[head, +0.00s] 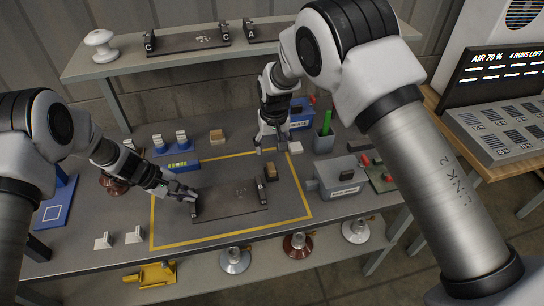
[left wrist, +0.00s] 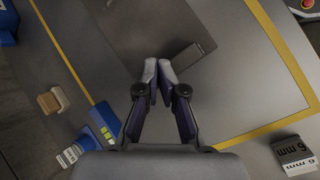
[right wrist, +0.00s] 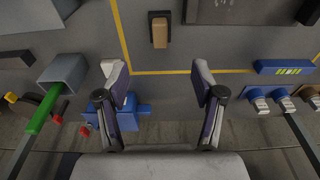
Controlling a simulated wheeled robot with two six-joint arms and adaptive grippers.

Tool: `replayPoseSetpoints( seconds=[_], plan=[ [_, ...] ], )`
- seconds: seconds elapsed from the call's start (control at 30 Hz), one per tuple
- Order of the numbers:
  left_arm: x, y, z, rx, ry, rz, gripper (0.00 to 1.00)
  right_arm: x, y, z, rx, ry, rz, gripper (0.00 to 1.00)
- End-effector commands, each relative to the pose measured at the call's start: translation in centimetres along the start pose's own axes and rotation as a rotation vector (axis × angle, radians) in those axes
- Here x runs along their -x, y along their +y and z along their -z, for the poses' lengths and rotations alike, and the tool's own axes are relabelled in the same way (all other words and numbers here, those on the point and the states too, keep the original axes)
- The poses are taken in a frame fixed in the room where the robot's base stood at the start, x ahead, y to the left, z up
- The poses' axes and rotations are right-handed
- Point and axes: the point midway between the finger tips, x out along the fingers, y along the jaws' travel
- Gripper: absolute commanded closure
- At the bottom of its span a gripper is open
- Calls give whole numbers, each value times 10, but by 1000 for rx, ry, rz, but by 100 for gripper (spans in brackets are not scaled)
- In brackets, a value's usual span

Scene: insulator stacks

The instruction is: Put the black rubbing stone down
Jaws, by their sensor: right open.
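A block with a black part and a tan-brown part, apparently the black rubbing stone (head: 271,172), rests on the table inside the yellow outline, beside the dark plate (head: 230,203). It also shows in the right wrist view (right wrist: 160,33), ahead of the fingers and apart from them. My right gripper (head: 268,146) is open and empty above the table, behind the block. Its spread fingers also show in the right wrist view (right wrist: 160,82). My left gripper (head: 193,197) is at the plate's left end, near its upright end bracket (left wrist: 188,57). Its fingertips (left wrist: 158,72) are together with nothing visible between them.
A tan block (head: 217,138) stands behind the outline, near a blue rack (head: 178,163). A grey box (head: 340,180), a holder with a green rod (head: 326,130) and a blue device (head: 300,117) stand on the right. White gauge blocks (head: 133,235) stand at front left.

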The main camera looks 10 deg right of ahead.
Motion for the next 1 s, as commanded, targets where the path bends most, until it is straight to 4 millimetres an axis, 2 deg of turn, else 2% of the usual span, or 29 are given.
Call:
replayPoseSetpoints(
  seconds=[0.1, 0.17, 0.27, 0.5, 0.57, 0.77, 1.0],
  plan=[
    [-2, -3, 0, 2, -2, 4, 100, 1, -4, 9, 72, 52, 20, 31],
    [-2, -3, 0, 2, -2, 4, 100, -7, -9, 8, 102, 100, 51, 31],
    [-2, -3, 0, 2, -2, 4, 100, -16, -13, 0, 108, 190, 70, 31],
    [-2, -3, 0, 2, -2, 4, 100, -17, 6, -38, -17, 257, -3, 31],
    [-2, -3, 0, 2, -2, 4, 100, -17, 4, -33, -8, 267, -5, 31],
    [-2, -3, 0, 2, -2, 4, 100, -56, 4, -22, -7, 266, -1, 31],
    [-2, -2, 0, 2, -1, 4, 100, -74, 3, -16, -9, 269, -1, 31]
  ],
)
